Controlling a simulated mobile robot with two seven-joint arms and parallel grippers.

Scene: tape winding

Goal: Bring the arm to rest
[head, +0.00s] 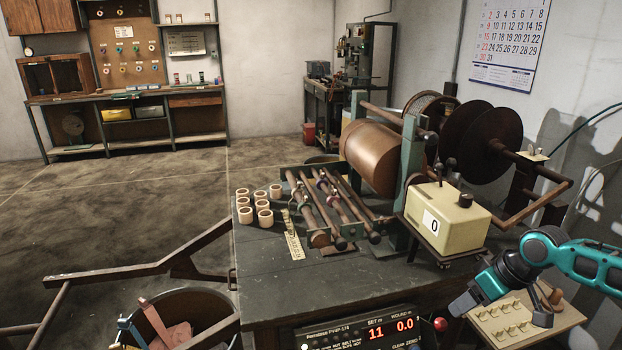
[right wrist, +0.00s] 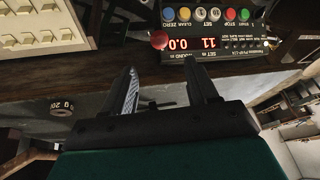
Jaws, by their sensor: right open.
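My right arm (head: 588,262), teal and black, comes in from the right edge of the head view. Its gripper (head: 460,306) hangs low at the right, past the bench's front right corner and close to the cream pegged board. In the right wrist view the two dark fingers of the right gripper (right wrist: 166,88) stand apart with nothing between them. The control box (right wrist: 215,38) shows upside down beyond the fingertips. My left gripper is in neither view.
The dark bench (head: 270,290) carries a winding machine with a copper-coloured drum (head: 370,157), a cream counter box (head: 447,215) and several cardboard cores (head: 264,217). The cream pegged board (head: 500,325) lies below my right wrist. A bin (head: 205,300) stands at the lower left.

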